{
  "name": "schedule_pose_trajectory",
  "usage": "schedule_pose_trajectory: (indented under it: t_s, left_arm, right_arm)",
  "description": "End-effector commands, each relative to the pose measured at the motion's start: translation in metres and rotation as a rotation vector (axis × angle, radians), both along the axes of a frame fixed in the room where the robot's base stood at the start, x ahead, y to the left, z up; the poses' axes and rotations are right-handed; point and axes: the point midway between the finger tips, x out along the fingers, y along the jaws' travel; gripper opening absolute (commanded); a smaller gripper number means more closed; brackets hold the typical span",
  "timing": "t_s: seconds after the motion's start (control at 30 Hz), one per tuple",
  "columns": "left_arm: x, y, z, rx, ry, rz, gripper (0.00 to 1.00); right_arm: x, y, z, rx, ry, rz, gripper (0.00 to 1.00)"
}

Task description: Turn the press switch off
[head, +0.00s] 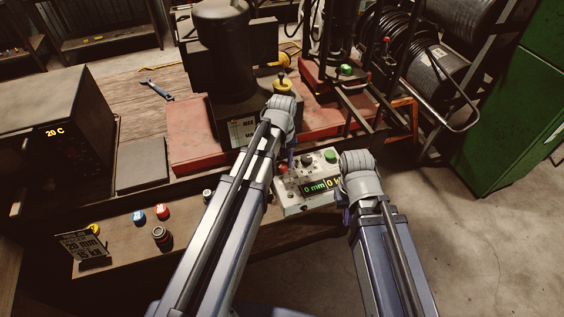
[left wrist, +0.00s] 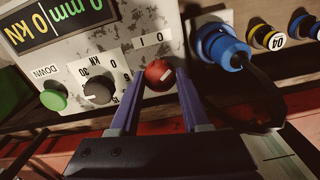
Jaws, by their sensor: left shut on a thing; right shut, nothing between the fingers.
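The press control box (head: 300,206) is grey-white and worn, with a lit display (head: 320,187) that shows 0 mm. Its red rotary switch (left wrist: 159,74) has a white pointer mark and sits beside a label with 0 and 1. I cannot tell for sure which mark the pointer meets. My left gripper (left wrist: 160,88) is shut on the red switch, one purple finger on each side. In the head view the red switch (head: 283,169) is partly hidden by my left gripper (head: 291,160). My right gripper (head: 344,200) is shut and empty, at the box's right side.
The box also has a green button (left wrist: 54,98) marked DOWN and a black dial (left wrist: 97,91). A blue plug with a black cable (left wrist: 226,49) is close to the left gripper. The black press (head: 222,60) stands behind, and a green cabinet (head: 510,120) at right.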

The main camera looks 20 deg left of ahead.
Motion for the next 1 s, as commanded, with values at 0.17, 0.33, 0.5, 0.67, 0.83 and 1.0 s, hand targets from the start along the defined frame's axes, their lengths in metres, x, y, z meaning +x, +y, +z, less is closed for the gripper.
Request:
schedule_pose_trajectory:
  t_s: [0.17,0.33,0.5,0.67,0.83,1.0]
  left_arm:
    - [-0.0009,-0.0003,-0.0004,-0.001,0.002,0.09,0.0]
    - [-0.0009,-0.0003,-0.0004,-0.001,0.002,0.144,0.0]
    - [-0.0012,-0.0003,-0.0004,-0.001,0.002,0.169,0.0]
    - [-0.0011,-0.0003,-0.0004,-0.001,0.002,0.176,0.0]
    - [-0.0011,-0.0003,-0.0004,0.0,0.002,0.176,0.0]
    - [-0.0011,-0.0003,-0.0004,0.0,0.002,0.175,0.53]
  right_arm:
    - [0.0,0.0,-0.0004,0.0,0.0,0.0,0.0]
    - [0.0,0.0,-0.0004,0.0,0.0,0.0,0.0]
    - [0.0,0.0,-0.0004,0.0,0.0,0.0,0.0]
    - [0.0,0.0,-0.0004,0.0,0.0,0.0,0.0]
    - [0.0,0.0,-0.0004,0.0,0.0,0.0,0.0]
    - [0.0,0.0,-0.0004,0.0,0.0,0.0,0.0]
